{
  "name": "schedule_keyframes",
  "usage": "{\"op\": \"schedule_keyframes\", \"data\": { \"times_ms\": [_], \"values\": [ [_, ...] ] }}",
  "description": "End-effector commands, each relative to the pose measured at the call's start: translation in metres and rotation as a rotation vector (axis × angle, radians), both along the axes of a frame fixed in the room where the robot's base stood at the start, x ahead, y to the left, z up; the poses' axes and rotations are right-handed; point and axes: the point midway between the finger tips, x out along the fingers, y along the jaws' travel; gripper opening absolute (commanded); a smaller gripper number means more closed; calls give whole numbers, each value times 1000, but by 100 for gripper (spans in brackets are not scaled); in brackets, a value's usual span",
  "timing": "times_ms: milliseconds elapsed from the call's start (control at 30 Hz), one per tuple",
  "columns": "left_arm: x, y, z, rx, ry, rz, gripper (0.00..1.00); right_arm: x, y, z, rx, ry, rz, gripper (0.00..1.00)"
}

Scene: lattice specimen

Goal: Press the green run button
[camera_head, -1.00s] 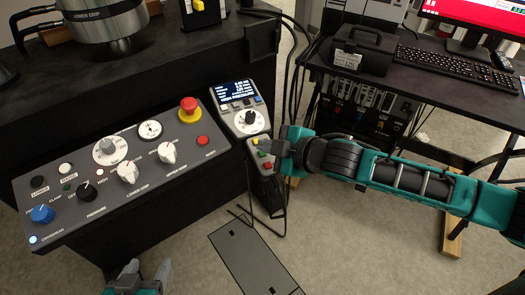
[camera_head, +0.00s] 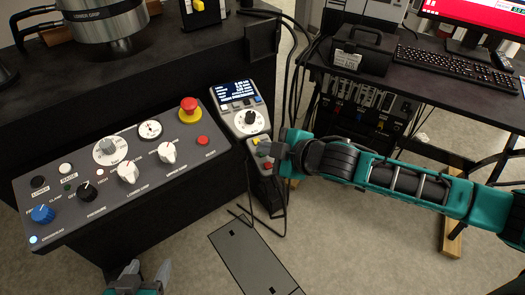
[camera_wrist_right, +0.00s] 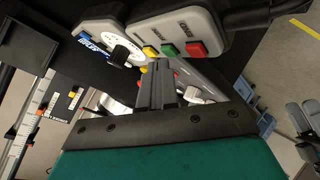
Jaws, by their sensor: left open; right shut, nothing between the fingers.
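The green run button (camera_wrist_right: 169,50) sits between a yellow button (camera_wrist_right: 150,51) and a red button (camera_wrist_right: 196,48) on a grey handset (camera_wrist_right: 205,25) in the right wrist view. In the head view the handset (camera_head: 252,158) stands below the display unit, and I cannot clearly pick out the green button beside my gripper. My right gripper (camera_wrist_right: 158,66) is shut and empty, its tips close to the yellow and green buttons; I cannot tell whether they touch. It also shows in the head view (camera_head: 275,151). My left gripper (camera_head: 147,272) is open and empty at the bottom edge.
A grey control panel (camera_head: 70,208) with knobs and a red emergency stop (camera_head: 189,105) lies to the left. The display unit (camera_head: 238,102) with a dial stands above the handset. Cables hang beside it. A desk with a keyboard (camera_head: 455,70) is at the right.

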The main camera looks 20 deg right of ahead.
Motion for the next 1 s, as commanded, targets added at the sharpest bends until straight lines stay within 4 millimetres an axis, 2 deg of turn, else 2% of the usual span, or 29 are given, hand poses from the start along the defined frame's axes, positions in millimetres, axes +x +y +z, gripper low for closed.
{"op": "schedule_keyframes", "data": {
  "times_ms": [1000],
  "values": [
    [1, 0, 1, -1, -4, 0, 63, 2, 0, -7, -1, 1, 0, 0]
  ]
}}
